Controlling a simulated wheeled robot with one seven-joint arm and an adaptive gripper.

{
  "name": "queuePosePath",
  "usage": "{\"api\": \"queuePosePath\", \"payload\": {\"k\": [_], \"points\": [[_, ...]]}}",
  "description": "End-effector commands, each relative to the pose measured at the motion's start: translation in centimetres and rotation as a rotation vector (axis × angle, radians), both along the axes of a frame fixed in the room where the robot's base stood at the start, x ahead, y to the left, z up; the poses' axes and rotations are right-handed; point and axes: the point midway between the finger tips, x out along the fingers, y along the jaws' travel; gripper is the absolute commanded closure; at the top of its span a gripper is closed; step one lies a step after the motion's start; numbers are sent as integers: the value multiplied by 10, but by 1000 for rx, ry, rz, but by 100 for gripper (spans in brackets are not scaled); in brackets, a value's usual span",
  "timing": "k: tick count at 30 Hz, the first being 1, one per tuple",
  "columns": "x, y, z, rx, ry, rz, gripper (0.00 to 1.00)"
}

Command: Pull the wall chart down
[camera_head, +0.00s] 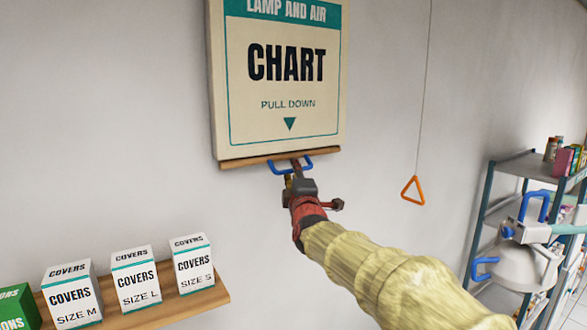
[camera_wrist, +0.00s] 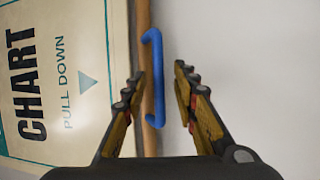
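A blue handle (camera_head: 306,163) sits at the middle of that bar, partly hidden by my gripper. My gripper (camera_head: 292,168) is at the handle, below the chart. In the wrist view, the blue handle (camera_wrist: 158,78) lies between my two open fingers, with visible gaps beside it. I cannot tell whether a finger touches it.
An orange triangular pull (camera_head: 413,191) hangs on a cord to the right. A wooden shelf (camera_head: 165,309) with several boxes of covers is at lower left. A metal rack (camera_head: 480,215) and a grey lamp-like device (camera_head: 520,262) stand at right. The wall below the chart is bare.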

Motion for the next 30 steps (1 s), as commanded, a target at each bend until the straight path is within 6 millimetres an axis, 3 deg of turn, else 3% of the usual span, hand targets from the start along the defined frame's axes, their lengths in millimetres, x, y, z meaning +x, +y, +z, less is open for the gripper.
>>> {"api": "queuePosePath", "payload": {"k": [5, 14, 30], "points": [[10, 2, 3, 1, -1, 0, 71], [12, 2, 3, 1, -1, 0, 72], [11, 2, 2, 1, -1, 0, 100]]}}
